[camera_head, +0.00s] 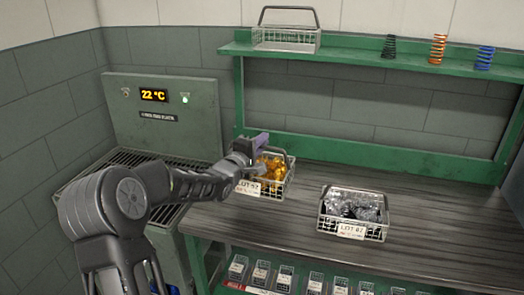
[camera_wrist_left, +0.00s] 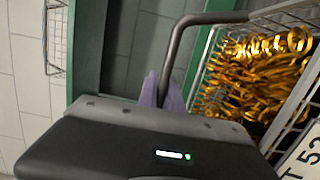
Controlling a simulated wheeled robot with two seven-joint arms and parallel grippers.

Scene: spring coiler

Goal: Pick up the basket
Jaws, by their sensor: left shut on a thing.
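A wire basket (camera_head: 283,186) filled with gold springs stands on the workbench; its white label shows "LOT" and a partly readable number. In the left wrist view the basket (camera_wrist_left: 205,75) is at the right, with the gold springs (camera_wrist_left: 260,65) inside. My left gripper (camera_head: 262,142) is at the basket's handle, its purple fingers shut on the dark handle bar (camera_wrist_left: 181,45). The fingertips (camera_wrist_left: 162,88) also show in the left wrist view. The arm hides part of the basket's left side in the head view. My right gripper is not in view.
A second basket (camera_head: 381,228) with grey springs stands to the right on the workbench (camera_head: 300,232). An empty basket (camera_head: 287,38) and three springs sit on the green shelf (camera_head: 350,56). A green machine (camera_head: 165,142) reading 22 °C is at the left. The bench's right side is clear.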

